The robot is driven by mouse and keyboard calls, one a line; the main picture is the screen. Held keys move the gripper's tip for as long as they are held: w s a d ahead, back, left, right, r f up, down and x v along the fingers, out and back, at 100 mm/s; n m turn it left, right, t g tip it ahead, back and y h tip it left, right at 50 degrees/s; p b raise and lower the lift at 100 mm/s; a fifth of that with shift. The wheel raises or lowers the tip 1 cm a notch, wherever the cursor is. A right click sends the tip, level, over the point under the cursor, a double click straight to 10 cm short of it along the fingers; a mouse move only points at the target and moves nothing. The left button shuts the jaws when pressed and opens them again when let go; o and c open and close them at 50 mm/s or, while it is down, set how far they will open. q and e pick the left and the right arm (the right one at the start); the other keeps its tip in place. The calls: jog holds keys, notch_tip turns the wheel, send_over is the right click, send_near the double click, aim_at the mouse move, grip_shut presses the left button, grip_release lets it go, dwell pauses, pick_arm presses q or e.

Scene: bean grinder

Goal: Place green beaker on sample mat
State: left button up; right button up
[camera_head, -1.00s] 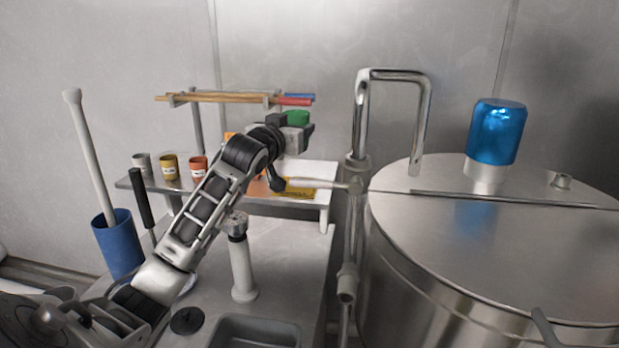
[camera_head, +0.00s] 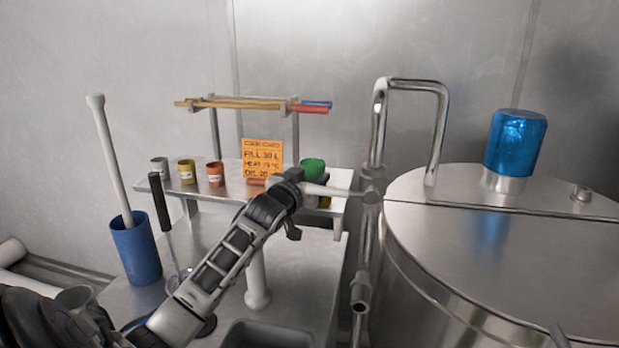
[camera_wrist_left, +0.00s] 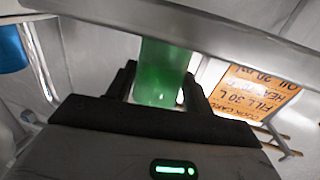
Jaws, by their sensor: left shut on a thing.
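The green beaker (camera_head: 313,167) is at the right end of the metal shelf, above my left gripper (camera_head: 301,178). In the left wrist view the green beaker (camera_wrist_left: 163,72) stands between the two dark fingers of my left gripper (camera_wrist_left: 160,88), which is shut on it. Whether the beaker touches the mat or shelf cannot be told. My right gripper is not in view.
A steel pipe (camera_head: 377,150) and large tank (camera_head: 450,240) are close on the right. Rods lie on a rack (camera_head: 240,103) above.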

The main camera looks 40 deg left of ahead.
pick_arm(q)
jog(key=shift+f, duration=0.1)
jog(key=o, duration=1)
jog(key=shift+s, duration=0.1)
jog(key=b+v, duration=0.1)
jog(key=v, duration=1)
jog(key=shift+s, duration=0.4)
jog(key=shift+d, duration=0.1)
